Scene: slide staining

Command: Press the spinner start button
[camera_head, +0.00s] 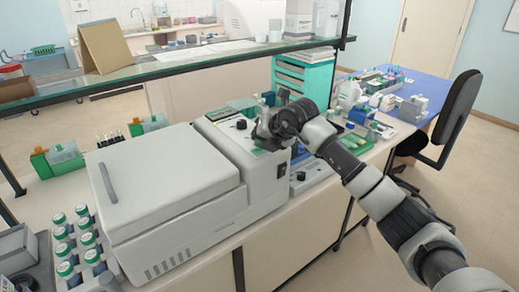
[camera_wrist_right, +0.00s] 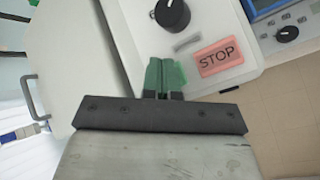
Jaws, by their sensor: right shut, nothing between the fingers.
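The spinner (camera_head: 170,190) is a large grey machine with a closed, handled lid on the left and a control panel on the right. The panel carries a black knob (camera_wrist_right: 172,14) and a red STOP label (camera_wrist_right: 218,57). My right gripper (camera_head: 260,146) is over this panel, and its shut, empty green-tipped fingers (camera_wrist_right: 165,76) point at the panel surface, left of the STOP label in the right wrist view. I cannot tell whether they touch it. No start button can be made out; the gripper covers part of the panel. My left gripper is not in view.
Several green-capped bottles (camera_head: 66,268) stand left of the spinner. A glass shelf (camera_head: 190,66) runs above the bench behind it. Another device with a blue-framed display (camera_wrist_right: 268,6) stands beside the spinner. A black chair (camera_head: 455,115) is at the right.

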